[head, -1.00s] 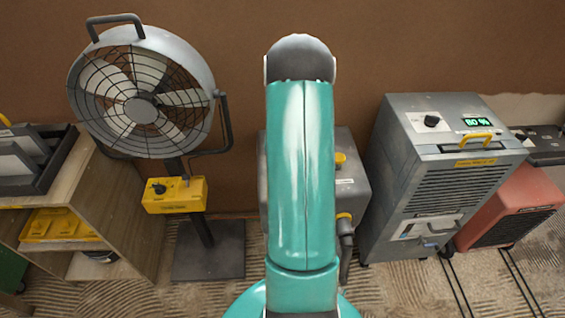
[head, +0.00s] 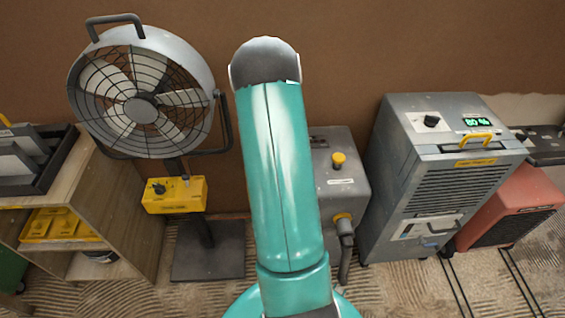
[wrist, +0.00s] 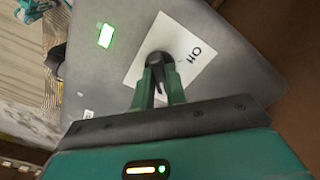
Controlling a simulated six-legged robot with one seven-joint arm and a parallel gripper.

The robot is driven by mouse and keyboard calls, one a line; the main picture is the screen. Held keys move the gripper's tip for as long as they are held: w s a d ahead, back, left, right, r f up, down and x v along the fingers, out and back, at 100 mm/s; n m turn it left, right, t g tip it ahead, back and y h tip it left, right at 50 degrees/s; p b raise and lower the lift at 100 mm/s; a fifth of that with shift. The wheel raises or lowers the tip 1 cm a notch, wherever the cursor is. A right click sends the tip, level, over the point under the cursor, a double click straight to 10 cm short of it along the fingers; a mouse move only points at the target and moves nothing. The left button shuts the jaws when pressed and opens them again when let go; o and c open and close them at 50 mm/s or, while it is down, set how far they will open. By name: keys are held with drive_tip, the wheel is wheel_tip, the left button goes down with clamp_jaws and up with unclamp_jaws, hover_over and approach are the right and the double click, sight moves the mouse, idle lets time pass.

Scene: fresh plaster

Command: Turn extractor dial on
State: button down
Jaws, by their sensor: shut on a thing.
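In the wrist view, a black dial (wrist: 157,58) stands on a white plate with dark lettering (wrist: 187,48), which appears turned and is hard to read. My gripper (wrist: 159,82) is shut on the dial, its green fingers at either side of it. The plate is on a grey panel (wrist: 232,58) with a lit green rectangle (wrist: 106,35). In the head view, a grey box (head: 347,185) with a yellow knob (head: 339,160) and a hose stands partly behind my arm. My arm hides my gripper and the dial there.
A fan (head: 140,100) with a yellow control box (head: 175,194) stands left of my arm. A wooden shelf (head: 140,225) is at the far left. A grey machine (head: 385,170) with a green display and an orange-red unit (head: 515,205) stand to the right.

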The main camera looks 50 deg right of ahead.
idle(0.4)
drive_tip(key=c, duration=1.4)
unclamp_jaws()
drive_tip(key=shift+c, duration=0.2)
wheel_tip(320, 180, up, 14)
drive_tip(key=shift+f, duration=0.1)
